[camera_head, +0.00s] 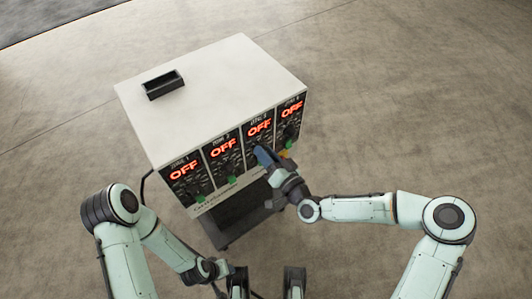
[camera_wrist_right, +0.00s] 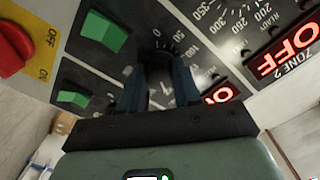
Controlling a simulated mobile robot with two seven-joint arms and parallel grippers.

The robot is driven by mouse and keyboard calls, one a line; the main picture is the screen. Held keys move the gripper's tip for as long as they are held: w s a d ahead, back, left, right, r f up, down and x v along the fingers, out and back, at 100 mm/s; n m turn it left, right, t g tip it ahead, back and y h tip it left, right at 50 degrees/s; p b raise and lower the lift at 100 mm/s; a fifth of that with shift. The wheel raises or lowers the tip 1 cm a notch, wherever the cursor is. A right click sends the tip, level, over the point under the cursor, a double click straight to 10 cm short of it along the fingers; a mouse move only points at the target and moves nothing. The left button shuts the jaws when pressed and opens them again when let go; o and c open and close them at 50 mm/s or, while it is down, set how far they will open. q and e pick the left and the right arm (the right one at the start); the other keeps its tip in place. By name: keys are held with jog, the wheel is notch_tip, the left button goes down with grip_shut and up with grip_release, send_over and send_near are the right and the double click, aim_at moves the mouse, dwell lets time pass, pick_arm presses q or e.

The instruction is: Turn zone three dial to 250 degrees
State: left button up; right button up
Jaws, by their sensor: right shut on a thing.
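The white controller box (camera_head: 220,85) stands with its black zone panels facing me, each with a red lit display reading OFF. The zone three panel display (camera_head: 259,127) reads OFF. My right gripper (camera_head: 267,157) is at the lower part of that panel and covers its dial in the head view. In the right wrist view, my right gripper (camera_wrist_right: 160,80) has its blue fingers on both sides of a black dial (camera_wrist_right: 158,56), shut on it. Scale numbers show around the dial; its pointer is not clear. My left arm's wrist is low in the head view; its fingers cannot be made out.
Green switches (camera_wrist_right: 103,31) sit beside the dial, and a red rotary switch (camera_wrist_right: 14,50) marked OFF and ON is at the wrist view's left. A zone two display (camera_wrist_right: 285,55) reads OFF. A black handle (camera_head: 164,85) is on the box top. The surrounding floor (camera_head: 400,100) is clear.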

pick_arm(q)
jog(key=shift+s, duration=0.1)
pick_arm(e)
jog(key=shift+m, duration=0.6)
jog(key=o, duration=1.1)
jog(key=shift+c, duration=0.2)
pick_arm(q)
jog(key=s+r+p, duration=0.1)
jog(key=s+d+r+g, duration=0.1)
jog(key=shift+s+d+r+p, duration=0.15)
jog(key=shift+s+p, duration=0.2)
jog(key=shift+p, duration=0.05)
pick_arm(e)
jog(key=v, duration=1.3)
jog(key=shift+s, duration=0.2)
jog(key=shift+d, duration=0.15)
